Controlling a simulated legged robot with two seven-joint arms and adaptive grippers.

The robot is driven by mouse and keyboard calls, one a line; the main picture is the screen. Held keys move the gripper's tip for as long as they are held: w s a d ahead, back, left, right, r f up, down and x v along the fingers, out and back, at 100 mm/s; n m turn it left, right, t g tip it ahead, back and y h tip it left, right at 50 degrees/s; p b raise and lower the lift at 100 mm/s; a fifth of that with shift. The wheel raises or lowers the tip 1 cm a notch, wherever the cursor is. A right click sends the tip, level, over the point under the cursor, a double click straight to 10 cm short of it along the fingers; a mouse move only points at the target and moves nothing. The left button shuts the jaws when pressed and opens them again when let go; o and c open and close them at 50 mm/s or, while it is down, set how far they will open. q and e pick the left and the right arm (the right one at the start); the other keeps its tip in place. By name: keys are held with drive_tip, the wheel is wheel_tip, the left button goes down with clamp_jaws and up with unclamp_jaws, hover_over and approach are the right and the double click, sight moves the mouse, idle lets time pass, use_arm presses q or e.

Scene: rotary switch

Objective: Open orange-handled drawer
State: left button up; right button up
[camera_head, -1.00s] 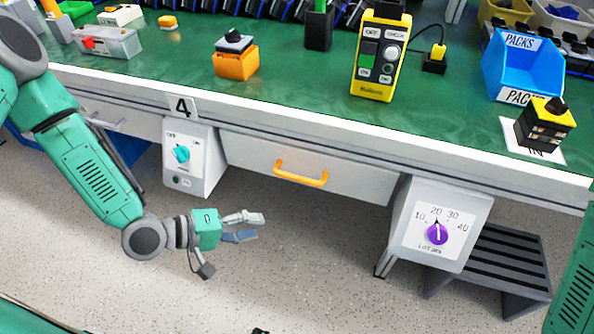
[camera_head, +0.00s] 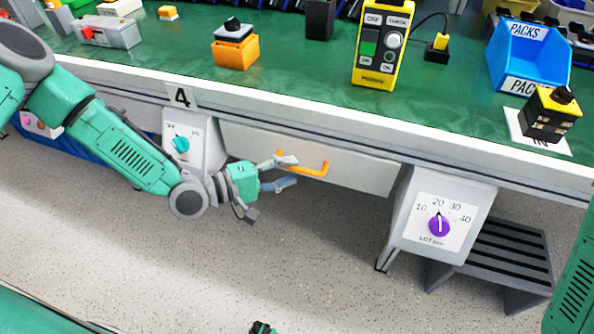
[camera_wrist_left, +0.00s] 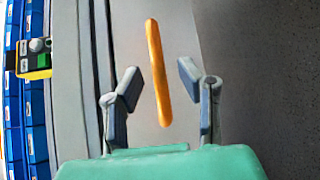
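The orange handle (camera_head: 314,169) is a bar on the front of a light grey drawer (camera_head: 360,174) under the workbench. The drawer looks shut. My left gripper (camera_head: 285,171) is at the left end of the handle and partly overlaps it in the head view. In the left wrist view the handle (camera_wrist_left: 158,75) runs lengthwise between the two spread fingers of the left gripper (camera_wrist_left: 158,93), with a gap on both sides. Whether a finger touches it cannot be told. At the bottom edge of the head view a small dark part (camera_head: 262,327) shows, possibly my right gripper.
A box with a teal knob (camera_head: 181,144) is left of the drawer, and a box with a purple knob (camera_head: 439,224) is right of it. A dark slatted step (camera_head: 510,250) stands on the floor at right. The floor before the drawer is clear.

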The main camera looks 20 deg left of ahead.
use_arm(q)
drive_tip(key=shift+x, duration=1.25)
clamp_jaws()
drive_tip(key=shift+s+f, duration=0.1)
